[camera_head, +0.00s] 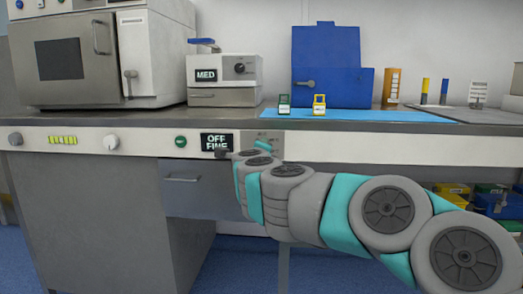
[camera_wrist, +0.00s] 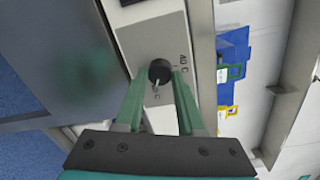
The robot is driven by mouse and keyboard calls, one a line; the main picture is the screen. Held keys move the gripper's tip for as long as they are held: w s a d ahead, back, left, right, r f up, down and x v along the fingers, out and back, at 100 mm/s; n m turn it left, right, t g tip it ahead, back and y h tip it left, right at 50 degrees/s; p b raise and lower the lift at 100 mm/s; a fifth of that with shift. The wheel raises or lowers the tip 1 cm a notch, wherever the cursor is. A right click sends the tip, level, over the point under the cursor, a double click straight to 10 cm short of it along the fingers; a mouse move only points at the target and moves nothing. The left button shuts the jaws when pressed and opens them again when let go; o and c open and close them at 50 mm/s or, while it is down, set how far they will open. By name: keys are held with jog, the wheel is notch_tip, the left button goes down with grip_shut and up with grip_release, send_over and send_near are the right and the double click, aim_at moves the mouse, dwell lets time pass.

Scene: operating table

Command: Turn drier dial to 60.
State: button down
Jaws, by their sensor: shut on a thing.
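The drier dial (camera_wrist: 160,70) is a small black round knob on a pale grey panel (camera_wrist: 145,25) in the wrist view. My gripper (camera_wrist: 159,82) has its two green fingers on either side of the knob, shut on it. A light pointer mark on the knob points toward the bottom of the picture. A label reading 40 C (camera_wrist: 184,63) is printed right of the knob; another label below it is only partly readable. In the head view my gripper (camera_head: 224,154) is at the bench's front panel, and the dial cannot be made out behind my arm.
A display reading OFF FINE (camera_head: 216,142) sits beside my gripper, with a green button (camera_head: 180,141) to its left. A blue mat (camera_head: 400,115) with small green (camera_head: 284,104) and yellow (camera_head: 319,105) items lies on the bench above. A drawer (camera_head: 190,192) is below the panel.

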jog(key=c, duration=0.5)
grip_release()
jog(key=shift+s, duration=0.15)
jog(key=shift+s+r, duration=0.1)
jog(key=shift+s, duration=3.65)
jog(key=shift+r+p, duration=0.1)
jog(key=shift+p, duration=0.2)
